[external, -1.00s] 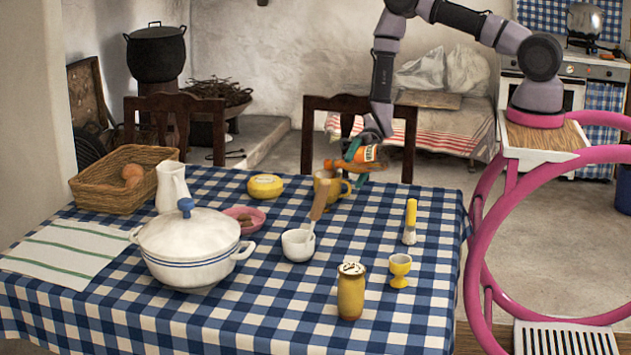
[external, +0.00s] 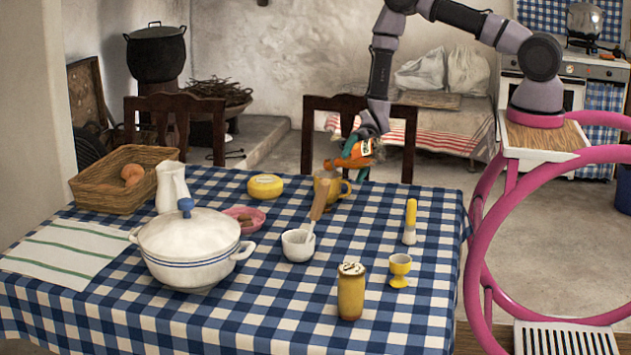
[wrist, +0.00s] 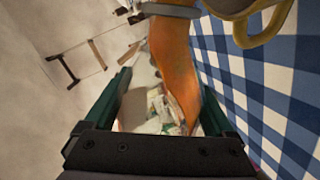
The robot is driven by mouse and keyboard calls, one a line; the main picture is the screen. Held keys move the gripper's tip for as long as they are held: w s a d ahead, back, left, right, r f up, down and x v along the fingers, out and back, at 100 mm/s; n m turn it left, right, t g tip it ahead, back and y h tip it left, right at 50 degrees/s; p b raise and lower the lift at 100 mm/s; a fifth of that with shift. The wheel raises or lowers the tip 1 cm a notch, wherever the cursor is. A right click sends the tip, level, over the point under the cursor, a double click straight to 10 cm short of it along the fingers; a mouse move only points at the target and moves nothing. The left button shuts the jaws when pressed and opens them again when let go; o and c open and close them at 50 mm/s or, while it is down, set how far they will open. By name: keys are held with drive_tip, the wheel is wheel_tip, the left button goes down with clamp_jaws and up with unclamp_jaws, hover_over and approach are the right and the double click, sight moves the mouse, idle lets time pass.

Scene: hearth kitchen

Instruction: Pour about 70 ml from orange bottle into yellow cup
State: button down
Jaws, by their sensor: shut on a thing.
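The orange bottle (external: 357,152) is held in the air at the table's far side, tilted with its neck pointing left and down. My gripper (external: 359,158) is shut on it, with teal fingers on either side of the bottle. The yellow cup (external: 338,190) stands upright on the table, just below the bottle's mouth. In the wrist view the orange bottle (wrist: 172,55) runs up between my fingers, and part of the yellow cup (wrist: 262,28) shows at the top right. I cannot make out any stream or the cup's contents.
A white cup (external: 297,246) with a wooden-handled tool stands in front of the yellow cup. A dark chair (external: 316,140) stands behind the table.

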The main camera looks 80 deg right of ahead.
drive_tip(key=shift+w+d+r+m+g, duration=0.1)
drive_tip(key=shift+w+r+m+g, duration=0.1)
drive_tip(key=shift+w+r+m, duration=0.25)
drive_tip(key=shift+w+r+m+g, duration=0.2)
drive_tip(key=shift+r+m, duration=0.25)
drive_tip(key=shift+m, duration=0.2)
drive_tip(key=shift+w+r+m+y, duration=0.15)
drive_tip(key=shift+r+m+y, duration=0.05)
drive_tip(key=shift+m+y, duration=0.1)
drive_tip(key=shift+d, duration=0.2)
idle(0.3)
drive_tip(key=shift+p, duration=1.05)
idle(4.4)
